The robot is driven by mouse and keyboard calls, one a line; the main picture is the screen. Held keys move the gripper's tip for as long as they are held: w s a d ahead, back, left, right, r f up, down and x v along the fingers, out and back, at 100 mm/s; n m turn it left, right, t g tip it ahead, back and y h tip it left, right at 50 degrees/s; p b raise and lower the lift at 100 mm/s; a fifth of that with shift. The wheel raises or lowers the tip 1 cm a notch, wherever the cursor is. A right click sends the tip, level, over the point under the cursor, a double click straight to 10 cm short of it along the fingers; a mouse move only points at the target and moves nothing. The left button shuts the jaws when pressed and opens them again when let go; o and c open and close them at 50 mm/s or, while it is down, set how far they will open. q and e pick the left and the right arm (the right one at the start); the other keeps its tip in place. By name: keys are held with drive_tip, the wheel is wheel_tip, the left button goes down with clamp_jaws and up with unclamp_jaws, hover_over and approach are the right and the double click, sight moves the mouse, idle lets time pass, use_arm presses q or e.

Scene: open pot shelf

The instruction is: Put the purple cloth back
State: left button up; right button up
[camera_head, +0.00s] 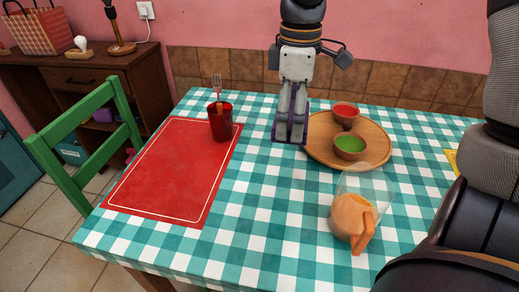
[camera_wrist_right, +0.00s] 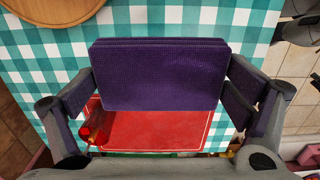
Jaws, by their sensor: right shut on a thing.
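The purple cloth is a flat, folded, ribbed pad (camera_wrist_right: 160,75) that fills the middle of the right wrist view. In the head view only thin purple edges of it (camera_head: 275,134) show around the fingers. My right gripper (camera_head: 291,118) points down at the far side of the table and is shut on the cloth. Its fingers stand at the cloth's left and right sides in the wrist view. The head view does not show clearly whether the cloth touches the table. My left gripper is not in view.
A round wooden tray (camera_head: 322,155) with a red bowl (camera_head: 345,113) and a green bowl (camera_head: 350,147) stands just right of the gripper. A jug (camera_head: 352,215) is nearer. The checked tablecloth's front middle is clear.

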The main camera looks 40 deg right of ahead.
wheel_tip(320, 180, down, 2)
wheel_tip(320, 180, down, 2)
drive_tip(key=b, duration=0.4)
hover_over(260, 150)
wheel_tip(260, 150, down, 10)
drive_tip(key=shift+s+f, duration=0.15)
drive_tip(key=shift+f, duration=0.05)
drive_tip(key=shift+w+f, duration=0.2)
drive_tip(key=shift+f, duration=1.45)
drive_tip(key=o, duration=0.9)
drive_tip(key=shift+c, duration=0.2)
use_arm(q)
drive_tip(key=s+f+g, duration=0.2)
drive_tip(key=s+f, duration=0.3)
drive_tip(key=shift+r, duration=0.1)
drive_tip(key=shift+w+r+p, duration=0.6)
use_arm(e)
wheel_tip(260, 150, up, 12)
drive_tip(key=shift+r, duration=0.15)
